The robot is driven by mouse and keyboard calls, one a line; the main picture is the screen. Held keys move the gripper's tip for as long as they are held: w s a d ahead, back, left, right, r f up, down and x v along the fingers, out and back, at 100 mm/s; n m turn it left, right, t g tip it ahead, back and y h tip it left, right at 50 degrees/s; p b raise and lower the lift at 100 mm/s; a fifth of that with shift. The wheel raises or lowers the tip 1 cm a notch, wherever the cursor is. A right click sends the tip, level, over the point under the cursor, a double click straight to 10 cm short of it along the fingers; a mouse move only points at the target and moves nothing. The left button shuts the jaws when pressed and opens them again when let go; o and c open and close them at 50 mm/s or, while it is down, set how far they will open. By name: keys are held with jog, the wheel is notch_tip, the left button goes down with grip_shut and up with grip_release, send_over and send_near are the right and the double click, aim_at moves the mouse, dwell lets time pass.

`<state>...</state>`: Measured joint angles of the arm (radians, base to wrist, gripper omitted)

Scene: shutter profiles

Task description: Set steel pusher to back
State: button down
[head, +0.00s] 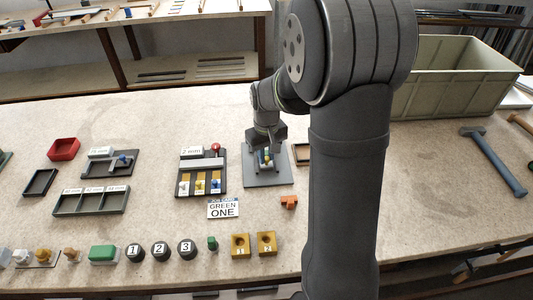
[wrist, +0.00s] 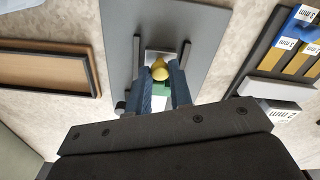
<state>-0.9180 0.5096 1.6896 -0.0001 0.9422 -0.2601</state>
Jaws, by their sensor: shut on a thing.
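A flat grey plate (head: 257,180) with two dark side rails lies under my gripper; it also fills the middle of the wrist view (wrist: 117,30). Between the rails is a pale steel piece (wrist: 158,55), which looks like the steel pusher, with a yellow rounded knob (wrist: 160,70) at it. A green block (wrist: 158,91) shows just behind the knob, between the fingers. My gripper (wrist: 163,80) points down, its two blue-grey fingers closed around the yellow knob. In the head view my gripper (head: 266,150) hides most of this; how the knob joins the steel piece cannot be told.
A dark holder with coloured pieces (head: 203,170) stands left of the plate, with a "GREEN ONE" card (head: 224,208) in front. A shallow wooden-rimmed tray (wrist: 45,70) lies on the plate's other side. An orange piece (head: 289,202) and yellow blocks (head: 266,243) are nearer the front.

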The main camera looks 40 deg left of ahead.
jog(key=shift+s+d, duration=1.95)
jog(key=shift+s, duration=0.05)
jog(key=c, duration=1.3)
grip_release()
jog(key=shift+r, duration=0.2)
notch_tip(320, 180, up, 17)
